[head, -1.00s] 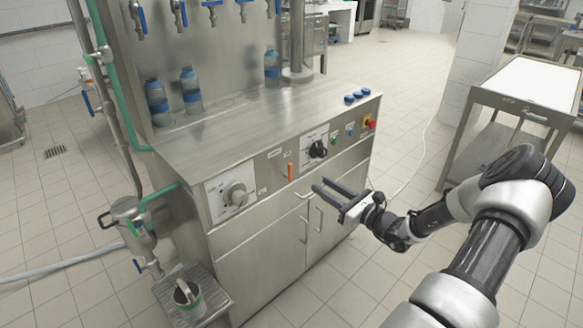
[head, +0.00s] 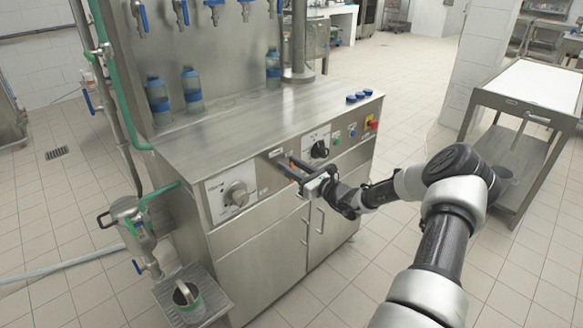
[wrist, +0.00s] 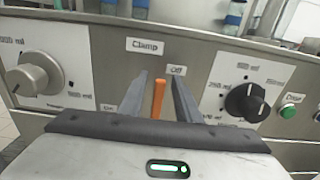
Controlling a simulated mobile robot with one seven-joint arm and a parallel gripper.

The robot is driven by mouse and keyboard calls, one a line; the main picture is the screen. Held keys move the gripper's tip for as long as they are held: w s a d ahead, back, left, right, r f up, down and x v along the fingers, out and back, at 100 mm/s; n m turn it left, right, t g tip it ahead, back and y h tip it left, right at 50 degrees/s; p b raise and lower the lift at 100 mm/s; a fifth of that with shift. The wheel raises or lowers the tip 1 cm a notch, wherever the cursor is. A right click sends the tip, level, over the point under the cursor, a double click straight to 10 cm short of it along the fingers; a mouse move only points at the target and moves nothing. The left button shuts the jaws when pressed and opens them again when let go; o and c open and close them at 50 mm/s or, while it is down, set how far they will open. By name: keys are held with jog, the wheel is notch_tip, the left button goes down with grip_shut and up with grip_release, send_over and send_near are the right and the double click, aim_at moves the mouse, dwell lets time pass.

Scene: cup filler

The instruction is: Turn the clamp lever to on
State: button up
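The clamp lever (wrist: 158,98) is a thin orange bar on the machine's front panel, standing about upright. The "Clamp" label (wrist: 145,46) is above it, the "Off" label (wrist: 177,70) to its upper right and the "On" label (wrist: 108,107) to its lower left. My gripper (wrist: 158,85) is open, with one finger on each side of the lever in the wrist view and a gap on both sides. In the head view my gripper (head: 281,160) is at the panel, and its fingers partly hide the lever. I cannot tell how deep the lever sits between them.
A grey dial (head: 237,194) is left of the lever and a black dial (head: 319,150) to its right. A green button (wrist: 289,111) is farther right. A steel cart (head: 525,85) stands at the right.

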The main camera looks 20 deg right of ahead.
grip_shut()
